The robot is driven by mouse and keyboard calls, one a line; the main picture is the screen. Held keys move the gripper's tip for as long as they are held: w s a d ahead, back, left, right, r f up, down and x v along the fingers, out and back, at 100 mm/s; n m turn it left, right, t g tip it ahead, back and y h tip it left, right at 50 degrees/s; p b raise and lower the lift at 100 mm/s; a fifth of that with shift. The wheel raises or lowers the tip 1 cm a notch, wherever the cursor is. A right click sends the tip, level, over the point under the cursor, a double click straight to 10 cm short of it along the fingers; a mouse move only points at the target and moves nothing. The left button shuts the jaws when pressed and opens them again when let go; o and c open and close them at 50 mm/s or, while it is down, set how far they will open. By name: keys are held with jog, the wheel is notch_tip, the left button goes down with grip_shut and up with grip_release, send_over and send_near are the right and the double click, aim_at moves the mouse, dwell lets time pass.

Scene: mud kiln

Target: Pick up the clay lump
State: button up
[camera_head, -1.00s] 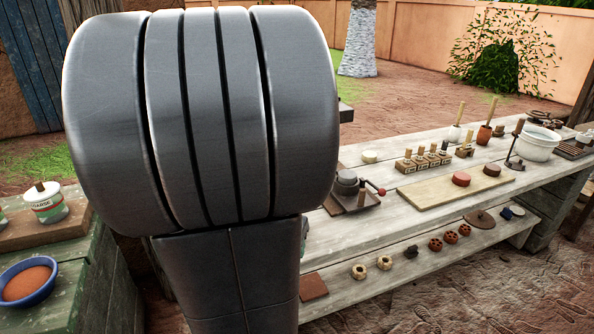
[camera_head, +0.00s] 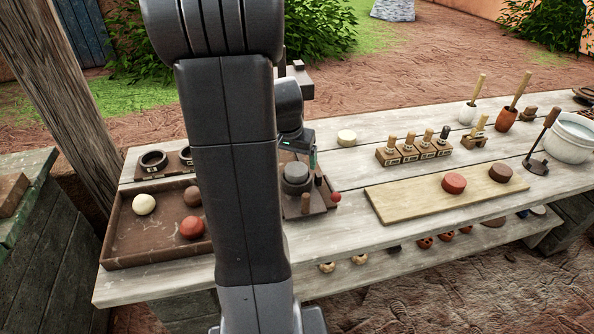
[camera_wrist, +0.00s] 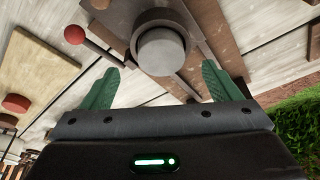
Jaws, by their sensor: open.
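Several lumps could be the clay lump, and I cannot tell which is meant. In the head view the tray (camera_head: 150,256) at the left end of the table holds a cream ball (camera_head: 144,204), a brown ball (camera_head: 192,196) and a red ball (camera_head: 191,228). A grey round piece (camera_head: 296,172) sits on a dark device with a red-knobbed lever (camera_head: 335,197). My gripper (camera_wrist: 160,72) is open in the wrist view, its green fingers apart and empty. The grey round piece (camera_wrist: 160,50) shows beyond and between them. My arm hides part of the tray.
A pale board (camera_head: 400,203) bears a red disc (camera_head: 453,183) and a brown disc (camera_head: 501,172). A stamp rack (camera_head: 412,157), an orange pot (camera_head: 506,119) and a white bucket (camera_head: 570,138) stand on the right. A wooden post (camera_head: 62,90) rises at the left.

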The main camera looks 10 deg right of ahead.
aim_at(296, 169)
jog(key=shift+w+d, duration=0.2)
jog(key=shift+w, duration=0.2)
jog(key=x, duration=0.5)
jog(key=c, duration=1.2)
